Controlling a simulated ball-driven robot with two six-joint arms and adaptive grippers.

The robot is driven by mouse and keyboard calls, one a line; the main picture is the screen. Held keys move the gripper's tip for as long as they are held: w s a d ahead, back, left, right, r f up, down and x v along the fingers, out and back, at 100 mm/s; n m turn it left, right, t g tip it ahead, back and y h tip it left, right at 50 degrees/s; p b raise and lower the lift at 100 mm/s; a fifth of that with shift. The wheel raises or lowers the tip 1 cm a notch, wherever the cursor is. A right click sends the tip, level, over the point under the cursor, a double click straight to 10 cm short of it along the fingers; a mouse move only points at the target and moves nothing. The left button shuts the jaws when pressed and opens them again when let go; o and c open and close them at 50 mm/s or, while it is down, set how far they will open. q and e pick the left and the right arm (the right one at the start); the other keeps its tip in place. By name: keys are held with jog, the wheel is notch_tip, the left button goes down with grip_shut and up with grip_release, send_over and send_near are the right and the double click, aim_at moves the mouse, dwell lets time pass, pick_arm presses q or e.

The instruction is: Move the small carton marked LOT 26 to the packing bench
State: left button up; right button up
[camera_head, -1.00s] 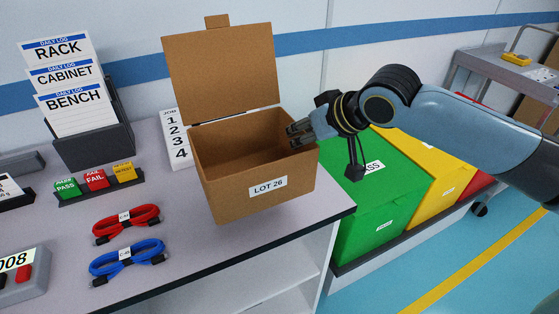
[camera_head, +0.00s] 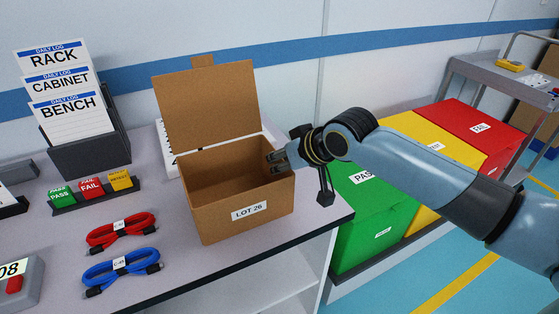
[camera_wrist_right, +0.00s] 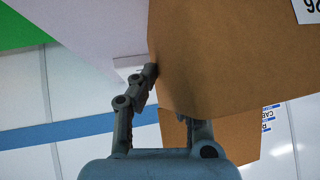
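The open-topped brown carton (camera_head: 215,222), labelled LOT 26, is upright over the right part of the pale bench top (camera_head: 178,232), its lid raised at the back. Whether its base touches the bench is not clear. My right gripper (camera_head: 275,162) is at the carton's right wall, with fingers over its upper edge. In the right wrist view the carton (camera_wrist_right: 225,60) fills much of the picture. One finger of the right gripper (camera_wrist_right: 165,90) shows by the wall and the other is partly hidden behind it; it looks shut on the wall. My left gripper is not in view.
A blue cable (camera_head: 120,266), a red cable (camera_head: 118,232) and coloured tags (camera_head: 92,187) lie left of the carton. A card holder (camera_head: 95,155) stands behind. Green (camera_head: 352,225), yellow (camera_head: 437,160) and red (camera_head: 470,125) bins stand right of the bench.

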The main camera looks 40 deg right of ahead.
jog(key=o, duration=0.4)
jog(key=shift+r, duration=0.1)
jog(key=p+v, duration=0.2)
jog(key=v, duration=1)
